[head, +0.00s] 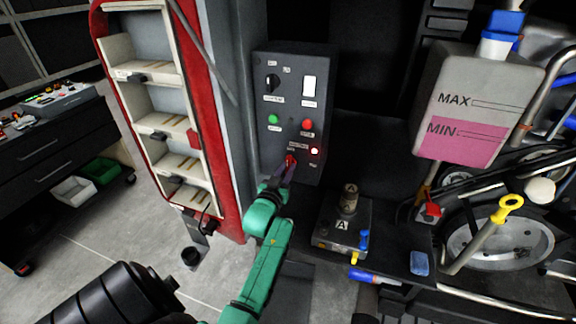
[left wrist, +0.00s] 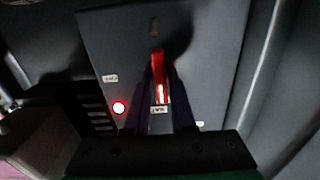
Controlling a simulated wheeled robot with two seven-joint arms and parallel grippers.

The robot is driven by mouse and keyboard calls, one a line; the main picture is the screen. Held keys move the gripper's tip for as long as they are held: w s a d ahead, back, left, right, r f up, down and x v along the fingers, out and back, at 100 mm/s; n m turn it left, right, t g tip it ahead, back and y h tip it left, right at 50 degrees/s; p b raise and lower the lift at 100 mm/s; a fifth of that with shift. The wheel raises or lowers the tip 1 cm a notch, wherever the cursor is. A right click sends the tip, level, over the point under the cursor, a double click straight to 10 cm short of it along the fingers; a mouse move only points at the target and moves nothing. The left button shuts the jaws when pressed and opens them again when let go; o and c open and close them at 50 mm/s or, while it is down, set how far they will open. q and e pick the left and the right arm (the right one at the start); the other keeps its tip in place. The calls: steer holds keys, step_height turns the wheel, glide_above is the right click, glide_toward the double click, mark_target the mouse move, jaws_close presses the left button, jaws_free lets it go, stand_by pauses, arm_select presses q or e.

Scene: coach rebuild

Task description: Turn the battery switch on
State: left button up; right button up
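The battery switch is a red handle (head: 290,160) low on the dark control panel (head: 268,145). In the left wrist view the red handle (left wrist: 157,62) stands between my two dark fingers, with a small label below it. My left gripper (head: 284,168) is at the handle, its fingers close together on either side and seemingly gripping it; the fingers hide part of it. A red lamp (head: 314,151) beside the switch is lit, and the lit lamp (left wrist: 119,108) also shows in the left wrist view. My right gripper is not in view.
A red-edged shelf door (head: 222,170) stands left. A box marked A (head: 340,226) and a pink-fluid tank (head: 463,135) are right.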

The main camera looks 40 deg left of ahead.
arm_select(q)
steer(key=o, duration=0.4)
steer(key=p+v, duration=0.5)
steer(key=v, duration=0.4)
steer(key=shift+s, duration=0.1)
